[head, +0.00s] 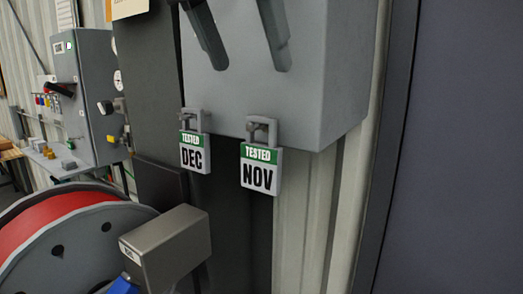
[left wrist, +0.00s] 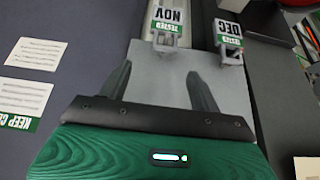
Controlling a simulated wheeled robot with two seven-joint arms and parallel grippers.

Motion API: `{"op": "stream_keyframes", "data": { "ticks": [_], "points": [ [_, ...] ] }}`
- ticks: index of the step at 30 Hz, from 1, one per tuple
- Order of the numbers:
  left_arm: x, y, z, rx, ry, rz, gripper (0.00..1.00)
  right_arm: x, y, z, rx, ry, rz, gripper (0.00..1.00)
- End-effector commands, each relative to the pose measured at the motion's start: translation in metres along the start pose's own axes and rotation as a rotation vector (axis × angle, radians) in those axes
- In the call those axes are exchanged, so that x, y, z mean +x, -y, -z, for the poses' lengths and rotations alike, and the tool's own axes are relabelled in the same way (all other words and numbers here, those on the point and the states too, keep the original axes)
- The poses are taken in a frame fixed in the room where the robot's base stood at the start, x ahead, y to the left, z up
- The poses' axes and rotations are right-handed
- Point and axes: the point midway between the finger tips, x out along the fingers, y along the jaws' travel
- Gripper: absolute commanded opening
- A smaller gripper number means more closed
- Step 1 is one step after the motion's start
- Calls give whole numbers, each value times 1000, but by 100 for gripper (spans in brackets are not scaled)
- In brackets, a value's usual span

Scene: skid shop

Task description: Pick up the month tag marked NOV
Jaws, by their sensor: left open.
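The NOV month tag (head: 261,172) is a white tag with a green TESTED band. It hangs from a grey hook at the lower edge of a grey box (head: 318,95). It shows upside down in the left wrist view (left wrist: 170,15). A similar DEC tag (head: 194,153) hangs to its left, also seen in the left wrist view (left wrist: 229,40). My left gripper (head: 250,67) is open and empty, its two dark fingers in front of the grey box, above both tags and apart from them. Its fingers also show in the left wrist view (left wrist: 160,85). My right gripper is out of view.
A red cable reel (head: 50,222) with grey flanges and a brownish-grey block (head: 168,247) stand at lower left. A grey control cabinet (head: 92,95) is farther back at left. A dark panel (head: 465,150) fills the right. Paper notices (left wrist: 36,54) show in the left wrist view.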

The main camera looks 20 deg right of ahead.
Motion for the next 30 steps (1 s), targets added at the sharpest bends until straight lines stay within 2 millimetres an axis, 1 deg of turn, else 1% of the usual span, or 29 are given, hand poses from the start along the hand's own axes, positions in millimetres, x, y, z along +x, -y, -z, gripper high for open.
{"op": "stream_keyframes", "data": {
  "ticks": [1, 3, 7, 11, 14, 18, 21, 25, 30],
  "points": [
    [9, 0, 0, 1, 3, 0, 64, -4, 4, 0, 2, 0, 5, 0],
    [22, 0, 0, 1, 2, 0, 64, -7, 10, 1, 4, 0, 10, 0],
    [38, 0, 0, -1, 1, -1, 64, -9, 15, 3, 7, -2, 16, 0],
    [45, 1, 0, -2, 1, -2, 64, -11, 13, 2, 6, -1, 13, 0],
    [52, 3, -2, -1, 1, -1, 64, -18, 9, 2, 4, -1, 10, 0],
    [69, 8, -6, -1, 2, -1, 64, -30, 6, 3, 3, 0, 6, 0],
    [84, 7, -7, 0, 3, -2, 64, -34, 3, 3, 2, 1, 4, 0],
    [95, 7, -8, -1, 2, -2, 64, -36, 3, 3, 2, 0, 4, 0],
    [97, 7, -8, -2, 0, -3, 64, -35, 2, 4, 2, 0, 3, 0]
  ]
}}
